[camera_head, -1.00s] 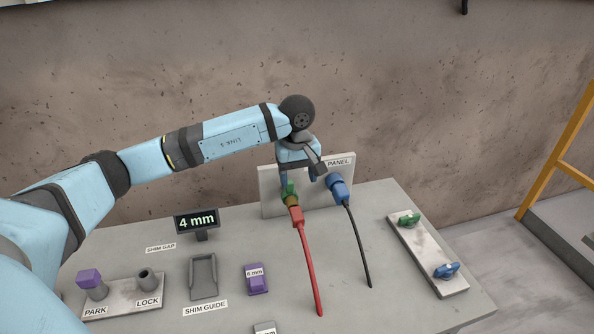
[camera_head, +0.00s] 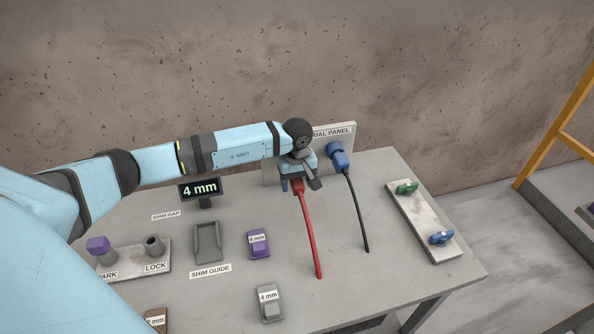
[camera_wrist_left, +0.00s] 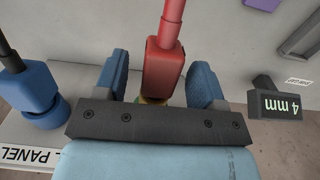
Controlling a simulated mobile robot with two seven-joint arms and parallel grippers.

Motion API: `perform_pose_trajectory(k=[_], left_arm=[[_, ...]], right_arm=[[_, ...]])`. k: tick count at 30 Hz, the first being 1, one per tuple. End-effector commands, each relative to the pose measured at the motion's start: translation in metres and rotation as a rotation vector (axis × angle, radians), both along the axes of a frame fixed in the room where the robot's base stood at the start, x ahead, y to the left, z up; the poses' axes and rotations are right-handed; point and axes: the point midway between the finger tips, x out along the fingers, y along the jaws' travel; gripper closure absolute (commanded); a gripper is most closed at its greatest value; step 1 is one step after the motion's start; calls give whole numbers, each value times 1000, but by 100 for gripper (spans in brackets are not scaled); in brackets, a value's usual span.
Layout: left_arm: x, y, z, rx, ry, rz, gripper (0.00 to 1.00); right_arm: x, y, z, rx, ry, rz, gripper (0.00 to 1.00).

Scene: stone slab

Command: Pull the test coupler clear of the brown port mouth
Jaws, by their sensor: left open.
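The test coupler seems to be the red plug (camera_head: 298,187) on a red cable, at the panel (camera_head: 335,132). It also shows in the left wrist view (camera_wrist_left: 163,70), pointing at the panel side. My left gripper (camera_head: 299,184) is open over it. In the left wrist view the blue fingers of my left gripper (camera_wrist_left: 158,82) stand on both sides of the red plug, with a gap visible on each side. The brown port mouth is mostly hidden behind the gripper; only a small brownish-yellow bit (camera_wrist_left: 152,101) shows below the plug. My right gripper is not in view.
A blue plug (camera_head: 338,157) with a black cable sits close to the right. A plate with green and blue handles (camera_head: 424,222) lies further right. A 4 mm display (camera_head: 199,190), a shim guide (camera_head: 207,243) and labelled blocks stand left and in front.

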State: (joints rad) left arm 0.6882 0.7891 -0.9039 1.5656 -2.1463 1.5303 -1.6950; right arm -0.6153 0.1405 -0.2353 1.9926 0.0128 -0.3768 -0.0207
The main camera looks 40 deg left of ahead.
Motion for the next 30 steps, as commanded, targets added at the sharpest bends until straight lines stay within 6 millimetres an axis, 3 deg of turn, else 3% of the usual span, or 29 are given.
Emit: perform_pose_trajectory(k=[9,17,30], left_arm=[[0,0,-3,0,0,0,36],[0,0,-3,0,0,0,94],[-6,-8,-2,0,-1,-1,94]], right_arm=[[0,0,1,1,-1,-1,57],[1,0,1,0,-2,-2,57],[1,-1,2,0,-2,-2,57]])
